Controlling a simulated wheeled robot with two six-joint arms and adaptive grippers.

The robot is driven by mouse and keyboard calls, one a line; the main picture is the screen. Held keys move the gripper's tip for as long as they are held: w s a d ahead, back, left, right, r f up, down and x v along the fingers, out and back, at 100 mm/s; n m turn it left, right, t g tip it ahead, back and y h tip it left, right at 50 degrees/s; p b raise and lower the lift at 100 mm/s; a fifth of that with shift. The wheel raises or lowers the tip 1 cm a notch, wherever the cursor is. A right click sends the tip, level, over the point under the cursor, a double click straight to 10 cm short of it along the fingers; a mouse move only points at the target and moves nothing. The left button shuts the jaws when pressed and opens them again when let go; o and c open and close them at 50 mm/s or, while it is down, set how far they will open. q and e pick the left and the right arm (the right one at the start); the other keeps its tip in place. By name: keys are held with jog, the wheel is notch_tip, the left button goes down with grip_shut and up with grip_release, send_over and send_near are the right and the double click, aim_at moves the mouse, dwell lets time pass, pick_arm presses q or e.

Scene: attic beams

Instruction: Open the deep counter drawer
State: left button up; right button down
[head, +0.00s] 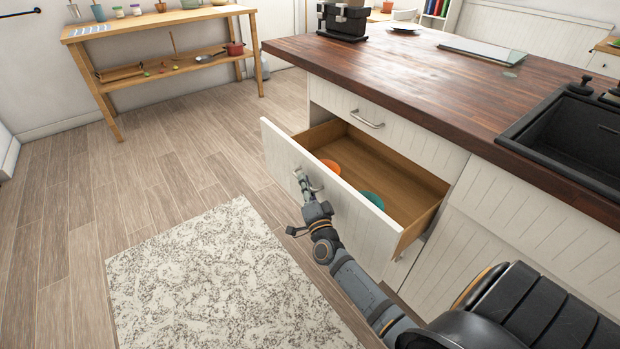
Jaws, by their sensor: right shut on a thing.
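The deep counter drawer (275,150) is a white panelled front with a wooden box behind it. It stands pulled well out from the counter, below a shallower closed drawer. Inside it lie an orange bowl (331,166) and a teal bowl (373,199), partly hidden by the front panel. My right gripper (305,183) is at the outer face of the drawer front, shut on the drawer's handle (316,188). The fingers partly cover the handle. My left gripper is out of view.
The counter (430,85) has a dark wooden top with a black sink (575,135) at the right. The shallow drawer's handle (367,119) is above the open drawer. A patterned rug (215,275) lies on the floor. A wooden side table (160,24) stands at the back left. Floor between is clear.

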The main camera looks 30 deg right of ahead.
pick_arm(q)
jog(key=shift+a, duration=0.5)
pick_arm(e)
jog(key=a, duration=0.7)
jog(key=shift+s+a, duration=0.15)
jog(key=shift+s, duration=0.2)
jog(key=shift+f, duration=0.1)
jog(key=c, duration=1.7)
grip_release()
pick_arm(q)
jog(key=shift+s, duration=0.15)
pick_arm(e)
jog(key=v, duration=1.2)
